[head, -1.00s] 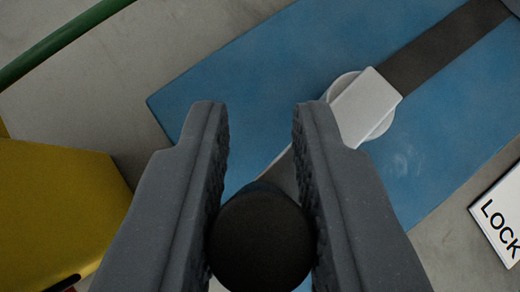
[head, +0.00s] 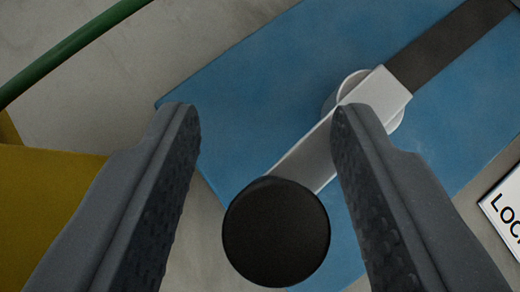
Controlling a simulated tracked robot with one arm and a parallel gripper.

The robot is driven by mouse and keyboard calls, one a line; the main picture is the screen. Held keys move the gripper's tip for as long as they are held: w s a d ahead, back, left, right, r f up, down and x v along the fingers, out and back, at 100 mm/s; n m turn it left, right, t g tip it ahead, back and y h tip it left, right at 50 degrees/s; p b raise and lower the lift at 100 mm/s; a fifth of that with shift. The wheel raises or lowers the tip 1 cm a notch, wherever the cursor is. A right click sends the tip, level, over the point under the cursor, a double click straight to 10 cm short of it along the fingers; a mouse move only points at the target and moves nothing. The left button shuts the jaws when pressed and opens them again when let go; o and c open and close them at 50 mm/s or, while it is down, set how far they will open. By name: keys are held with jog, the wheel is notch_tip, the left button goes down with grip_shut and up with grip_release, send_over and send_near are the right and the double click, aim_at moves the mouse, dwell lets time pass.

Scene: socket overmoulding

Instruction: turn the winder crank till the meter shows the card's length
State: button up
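My gripper (head: 265,108) is open, its two grey ridged fingers spread wide. The black round crank knob (head: 276,232) lies between the fingers, with a gap on each side, so neither finger touches it. The pale crank arm (head: 308,160) runs from the knob up and right to a white hub (head: 358,90) on the blue winder body (head: 250,90). The right finger covers part of the crank arm. The meter and the card with the length are not recognisable in this view.
A green cable or hose (head: 75,48) curves across the top left. A yellow block (head: 40,205) stands at the left, close to the left finger. A white plate lettered "LOC" (head: 505,205) is cut off at the right edge. Grey floor shows between them.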

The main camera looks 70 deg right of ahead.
jog(key=shift+d, duration=0.1)
jog(key=p+v, duration=0.3)
jog(key=v, duration=1)
jog(key=shift+a+r, duration=0.2)
jog(key=shift+r, duration=0.05)
jog(key=shift+s, duration=0.1)
